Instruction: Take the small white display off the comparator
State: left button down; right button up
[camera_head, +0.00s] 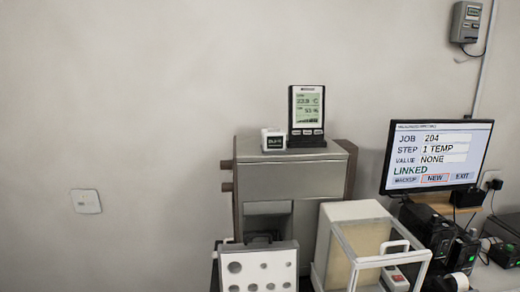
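The small white display (273,140) is a little white box with a dark screen. It sits upright on top of the comparator (291,166), a grey cabinet with brown sides, near the left of its top. A taller black display (306,112) with a pale screen stands on a dark base just to its right. Neither of my grippers is in the head view.
A glass-sided box (366,242) and a white panel with round holes (259,270) stand in front of the comparator. A monitor (437,154) and black devices (428,231) are at the right. The wall left of the comparator is clear except for a small plate (86,201).

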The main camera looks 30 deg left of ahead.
aim_at(276, 141)
jog(key=k+j+z, duration=0.15)
jog(key=k+j, duration=0.55)
jog(key=j, duration=0.35)
jog(key=k+j+z, duration=0.15)
jog(key=j, duration=0.6)
jog(key=i+j+z, duration=0.15)
jog(key=j, duration=0.35)
jog(key=j+z, duration=0.15)
jog(key=j, duration=0.4)
